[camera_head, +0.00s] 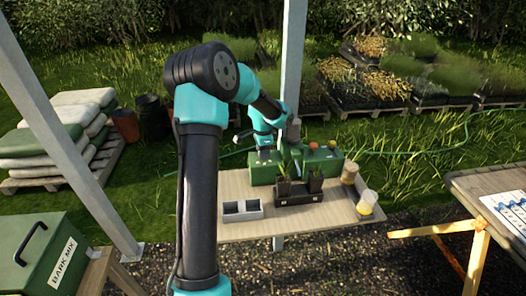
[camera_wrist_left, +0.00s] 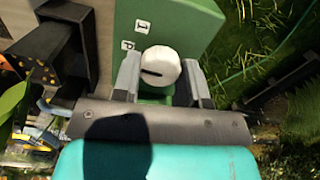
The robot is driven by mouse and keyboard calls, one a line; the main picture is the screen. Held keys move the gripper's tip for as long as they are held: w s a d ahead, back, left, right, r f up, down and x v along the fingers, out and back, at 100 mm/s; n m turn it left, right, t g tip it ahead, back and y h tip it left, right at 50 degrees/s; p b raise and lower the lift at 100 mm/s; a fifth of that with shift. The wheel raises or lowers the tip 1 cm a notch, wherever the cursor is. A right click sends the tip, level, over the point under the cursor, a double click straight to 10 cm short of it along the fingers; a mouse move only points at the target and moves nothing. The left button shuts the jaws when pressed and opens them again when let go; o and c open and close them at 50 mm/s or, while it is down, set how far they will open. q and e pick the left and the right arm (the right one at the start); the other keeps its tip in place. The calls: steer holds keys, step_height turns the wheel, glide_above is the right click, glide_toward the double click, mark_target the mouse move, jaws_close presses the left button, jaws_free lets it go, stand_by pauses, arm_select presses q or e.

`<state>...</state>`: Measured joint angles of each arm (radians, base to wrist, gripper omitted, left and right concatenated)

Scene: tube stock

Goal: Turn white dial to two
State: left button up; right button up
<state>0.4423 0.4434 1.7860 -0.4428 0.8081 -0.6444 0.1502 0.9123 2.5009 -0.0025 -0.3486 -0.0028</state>
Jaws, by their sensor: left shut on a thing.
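The white dial (camera_wrist_left: 160,68) sits on a green box (camera_wrist_left: 185,22) in the left wrist view. A dark line on its face points toward the picture's left. Two small white labels (camera_wrist_left: 142,27) sit on the box beside it; one seems to read 1, the other is unclear. My left gripper (camera_wrist_left: 162,82) has one grey finger on each side of the dial and is shut on it. In the head view my left gripper (camera_head: 265,155) is at the green box (camera_head: 264,175) at the back of the table, and the dial cannot be made out. My right gripper is not in view.
A black tray (camera_head: 292,197) with dark pots stands in front of the box; a pot (camera_wrist_left: 62,50) is close to the gripper. A grey two-compartment bin (camera_head: 241,210) is to the left.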

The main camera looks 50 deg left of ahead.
arm_select(q)
steer(key=n, duration=0.4)
steer(key=shift+n, duration=0.3)
steer(key=n, duration=0.5)
stand_by(0.3)
steer(key=o, duration=0.9)
steer(key=shift+r, duration=0.15)
step_height(320, 180, up, 17)
steer(key=shift+r, duration=0.1)
stand_by(0.5)
